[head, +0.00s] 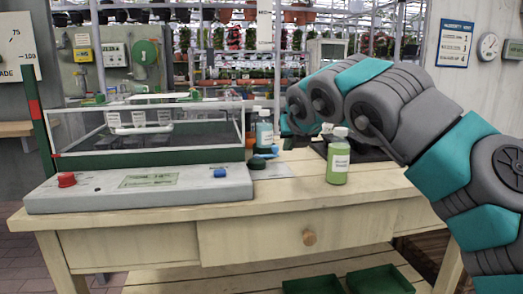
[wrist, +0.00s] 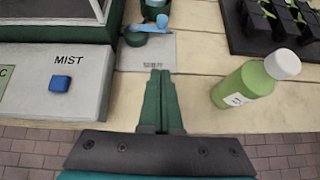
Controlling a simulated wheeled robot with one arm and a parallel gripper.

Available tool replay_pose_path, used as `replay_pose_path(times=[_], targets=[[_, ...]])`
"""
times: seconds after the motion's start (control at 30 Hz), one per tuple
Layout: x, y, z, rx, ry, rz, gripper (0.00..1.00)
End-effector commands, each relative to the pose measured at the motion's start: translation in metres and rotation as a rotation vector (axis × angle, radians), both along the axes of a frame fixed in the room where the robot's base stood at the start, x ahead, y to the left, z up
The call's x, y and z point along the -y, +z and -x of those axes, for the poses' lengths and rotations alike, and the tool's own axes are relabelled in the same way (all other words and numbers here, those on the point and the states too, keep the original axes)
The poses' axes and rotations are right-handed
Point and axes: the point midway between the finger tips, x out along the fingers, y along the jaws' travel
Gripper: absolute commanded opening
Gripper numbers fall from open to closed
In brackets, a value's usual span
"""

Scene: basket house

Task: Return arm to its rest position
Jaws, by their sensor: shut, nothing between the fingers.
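My gripper (wrist: 160,80) shows in the wrist view with its two green fingers shut together and nothing between them. It is over the front part of the wooden bench (head: 300,205). The green-liquid bottle (wrist: 245,88) with a white cap stands to the right of the fingers, apart from them. In the head view the same bottle (head: 338,165) stands upright on the bench in front of my arm. My arm reaches in from the right, bent in an arch above the bench. The fingers cannot be made out clearly in the head view.
A grey control panel (head: 140,190) with a red button (head: 66,180) and a blue button (head: 220,172) lies before a glass-sided case (head: 150,130). A blue-labelled bottle (head: 264,133) and a blue scoop (wrist: 161,22) are behind. A black cell tray (wrist: 240,40) is at the right.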

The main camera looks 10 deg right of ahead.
Motion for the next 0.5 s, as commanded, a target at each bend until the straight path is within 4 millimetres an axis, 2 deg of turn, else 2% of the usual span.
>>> replay_pose_path(times=[0.07,0.17,0.27,0.37,0.4,0.47,0.5], targets=[[0.001,0.003,0.000,0.010,0.000,0.007,0.00],[0.007,0.023,-0.003,0.077,0.004,0.056,0.00],[0.014,0.069,-0.005,0.227,0.021,0.172,0.00],[0.007,0.133,0.001,0.428,0.073,0.363,0.00],[0.000,0.160,0.007,0.512,0.102,0.452,0.00],[-0.020,0.194,0.019,0.627,0.160,0.598,0.00],[-0.036,0.215,0.028,0.699,0.205,0.700,0.00]])
